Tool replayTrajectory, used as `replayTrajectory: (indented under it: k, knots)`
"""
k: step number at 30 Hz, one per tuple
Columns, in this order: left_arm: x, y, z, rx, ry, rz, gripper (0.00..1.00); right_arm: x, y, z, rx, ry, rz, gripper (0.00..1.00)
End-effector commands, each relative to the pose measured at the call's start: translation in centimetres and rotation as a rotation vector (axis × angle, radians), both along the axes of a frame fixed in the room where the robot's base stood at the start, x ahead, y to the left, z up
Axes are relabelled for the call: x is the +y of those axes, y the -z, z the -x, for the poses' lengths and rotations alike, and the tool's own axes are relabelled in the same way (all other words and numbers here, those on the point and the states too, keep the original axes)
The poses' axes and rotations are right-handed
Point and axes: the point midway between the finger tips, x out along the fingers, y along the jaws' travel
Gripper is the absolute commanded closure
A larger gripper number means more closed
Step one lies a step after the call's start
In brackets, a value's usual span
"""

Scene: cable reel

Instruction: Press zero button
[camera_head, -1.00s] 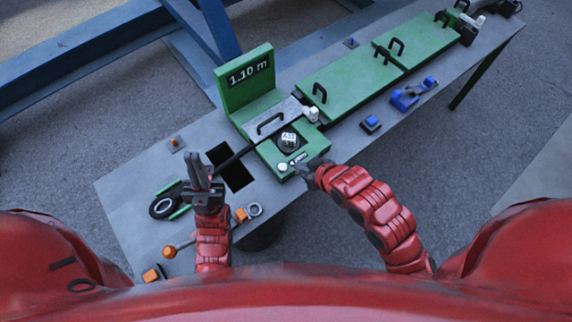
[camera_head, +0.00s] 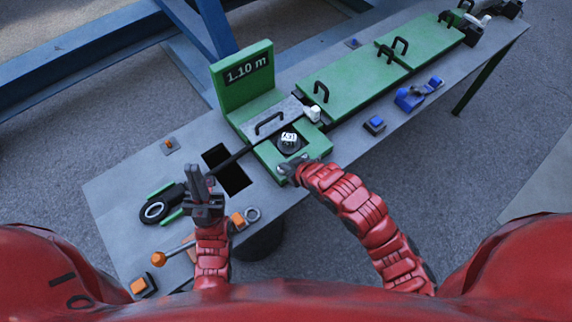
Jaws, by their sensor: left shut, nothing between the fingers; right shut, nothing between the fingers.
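The green measuring unit (camera_head: 262,107) stands on the grey table, and its upright display (camera_head: 247,69) reads 1.10 m. A dark round dial with a white marked top (camera_head: 289,140) sits on its front base. My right gripper (camera_head: 286,167) is shut at the front edge of that base, over the spot of the white zero button, which it hides. I cannot tell whether it touches the button.
A square black opening (camera_head: 233,178) lies in the table between my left gripper and the unit. Green covers with black handles (camera_head: 357,75) run to the back right. Blue clamps (camera_head: 411,97), a blue button (camera_head: 374,124) and orange-tipped parts (camera_head: 238,220) stand on the table.

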Motion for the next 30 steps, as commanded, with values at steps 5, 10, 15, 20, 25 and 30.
replayTrajectory:
  k: [5, 10, 15, 20, 25, 30]
  knots:
    - [0.0, -0.2, 0.0, 0.000, 0.000, 0.000, 1.00, 0.0, 0.5, 0.0, -0.003, -0.001, -0.001, 1.00]
    - [0.0, -0.2, 0.0, 0.000, 0.000, 0.000, 1.00, 0.0, 0.6, 0.0, -0.003, -0.001, -0.001, 1.00]
    - [0.0, 0.2, 0.0, 0.000, 0.000, 0.000, 1.00, 0.0, 0.9, 0.0, -0.003, -0.001, -0.001, 1.00]
    - [0.0, 2.0, 0.0, 0.000, 0.000, 0.000, 1.00, -0.1, 2.7, 0.0, -0.002, 0.003, -0.003, 1.00]
    - [0.0, 2.3, 0.0, 0.000, 0.000, 0.000, 1.00, -0.2, 3.1, 0.1, 0.005, 0.001, 0.004, 1.00]
    - [0.0, 2.3, 0.0, 0.000, 0.000, 0.000, 1.00, -0.3, 3.4, 0.3, 0.013, 0.002, 0.007, 1.00]
